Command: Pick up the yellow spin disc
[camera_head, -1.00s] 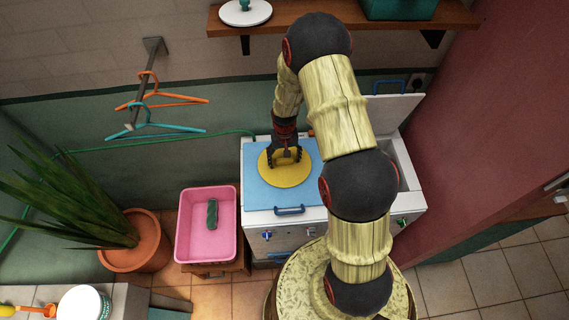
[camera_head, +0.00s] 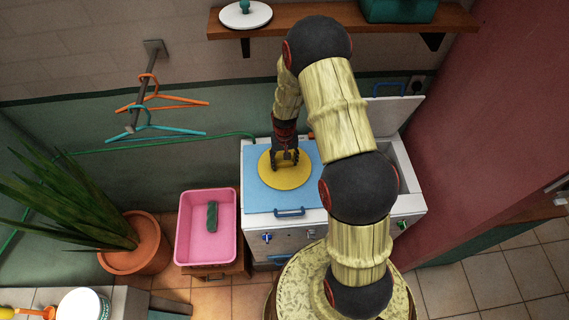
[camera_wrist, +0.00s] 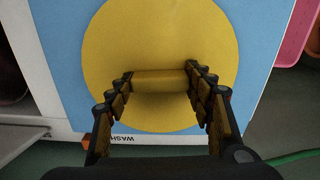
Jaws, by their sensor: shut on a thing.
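The yellow spin disc (camera_head: 272,180) lies flat on the blue lid (camera_head: 252,200) of the white washing machine. It also fills the middle of the wrist view (camera_wrist: 160,35), where a raised yellow grip bar (camera_wrist: 160,80) stands on its top. My gripper (camera_head: 285,166) is over the disc in the head view. In the wrist view my gripper (camera_wrist: 160,83) has one finger at each end of the bar and is shut on it. The disc seems to rest on the lid; I cannot see a gap beneath it.
A pink tub (camera_head: 207,253) with a dark green item stands left of the machine. A potted plant (camera_head: 135,245) is further left. Hangers (camera_head: 155,130) hang from a wall rod. A wooden shelf (camera_head: 340,22) runs above. An open lid (camera_head: 392,112) stands up at the machine's right.

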